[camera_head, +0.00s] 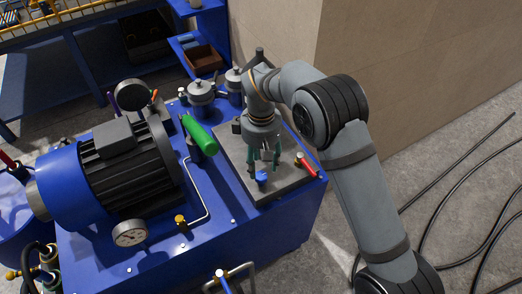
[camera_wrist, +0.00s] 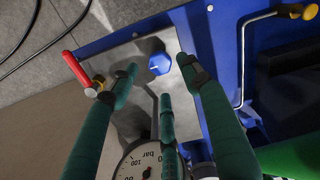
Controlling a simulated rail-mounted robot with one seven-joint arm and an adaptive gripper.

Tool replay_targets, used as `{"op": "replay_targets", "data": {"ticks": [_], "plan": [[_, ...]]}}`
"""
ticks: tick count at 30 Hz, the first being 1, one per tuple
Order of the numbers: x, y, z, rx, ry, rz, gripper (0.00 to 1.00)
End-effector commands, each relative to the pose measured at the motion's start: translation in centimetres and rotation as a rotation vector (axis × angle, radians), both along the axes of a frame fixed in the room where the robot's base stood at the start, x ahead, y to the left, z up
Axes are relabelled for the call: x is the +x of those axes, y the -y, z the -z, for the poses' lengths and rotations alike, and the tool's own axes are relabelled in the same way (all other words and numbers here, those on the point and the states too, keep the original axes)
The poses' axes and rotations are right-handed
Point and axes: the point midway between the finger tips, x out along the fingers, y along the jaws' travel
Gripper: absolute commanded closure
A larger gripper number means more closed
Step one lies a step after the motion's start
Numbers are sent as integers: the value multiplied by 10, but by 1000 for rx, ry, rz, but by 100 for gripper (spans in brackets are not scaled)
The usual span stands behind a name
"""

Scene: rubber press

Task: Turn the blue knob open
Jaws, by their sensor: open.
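The blue knob (camera_head: 262,179) sits on the grey metal plate (camera_head: 284,182) at the right end of the blue machine. In the wrist view the knob (camera_wrist: 159,64) is a faceted blue cap, seen between and just beyond my fingertips. My gripper (camera_head: 264,166) points down over the plate, directly by the knob. In the wrist view my gripper (camera_wrist: 160,78) has its green fingers spread, with nothing held. Whether any finger touches the knob cannot be told.
A green cylinder (camera_head: 200,135) and a motor (camera_head: 128,158) are to the left. A pressure gauge (camera_wrist: 143,163) is beneath the fingers in the wrist view. Hoses (camera_head: 450,190) lie on the floor.

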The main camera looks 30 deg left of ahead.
Motion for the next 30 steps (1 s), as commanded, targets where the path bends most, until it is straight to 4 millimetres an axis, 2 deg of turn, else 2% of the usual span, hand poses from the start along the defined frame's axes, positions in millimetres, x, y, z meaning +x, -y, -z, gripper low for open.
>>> {"op": "replay_targets", "data": {"ticks": [1,6,12,30], "plan": [[1,-2,-13,6,3,-1,52],[1,-1,-45,4,2,0,52],[0,-1,-66,1,0,-1,52],[0,0,-67,-1,-1,-1,52]]}}
